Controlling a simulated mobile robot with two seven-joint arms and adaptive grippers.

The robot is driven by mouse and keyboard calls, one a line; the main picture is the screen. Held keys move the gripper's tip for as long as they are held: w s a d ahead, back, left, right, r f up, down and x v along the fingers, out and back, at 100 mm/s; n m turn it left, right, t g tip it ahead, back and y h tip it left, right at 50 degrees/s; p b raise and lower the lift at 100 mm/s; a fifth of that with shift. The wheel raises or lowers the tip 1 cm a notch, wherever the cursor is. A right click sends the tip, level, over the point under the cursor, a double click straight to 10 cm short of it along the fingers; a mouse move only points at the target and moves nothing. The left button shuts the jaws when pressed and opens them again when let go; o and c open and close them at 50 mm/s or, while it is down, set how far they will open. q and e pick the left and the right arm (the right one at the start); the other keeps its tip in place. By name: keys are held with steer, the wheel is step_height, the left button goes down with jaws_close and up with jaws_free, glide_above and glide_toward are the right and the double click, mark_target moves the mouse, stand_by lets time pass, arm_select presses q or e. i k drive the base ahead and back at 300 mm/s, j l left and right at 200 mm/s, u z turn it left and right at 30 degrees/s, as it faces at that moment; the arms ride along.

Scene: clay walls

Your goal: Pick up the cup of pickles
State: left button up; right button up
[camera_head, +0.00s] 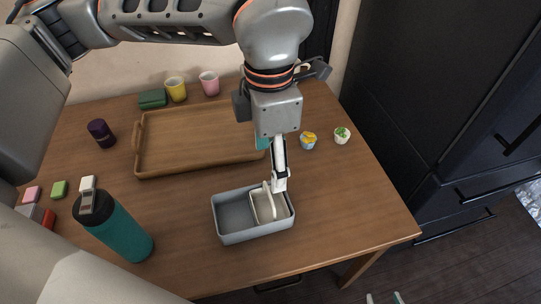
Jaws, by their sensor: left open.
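A small white cup with green contents (342,135), which looks like the cup of pickles, stands upright on the right part of the wooden table. Just left of it is a similar cup with yellow-orange contents (308,141). My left gripper (274,188) is open and points down over the grey bin, left of and nearer than both cups. One finger hides part of the other. It holds nothing that I can make out. My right gripper (384,298) shows only two separated fingertips at the bottom edge, apart and empty, beyond the table's front edge.
The grey bin (231,218) holds a cream container (262,207). A wooden tray (150,165) lies behind.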

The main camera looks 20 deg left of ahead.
mark_target(308, 140)
steer(key=k+l, duration=0.2)
steer(key=k, duration=0.3)
steer(key=k+l, duration=0.2)
steer(key=k, duration=0.25)
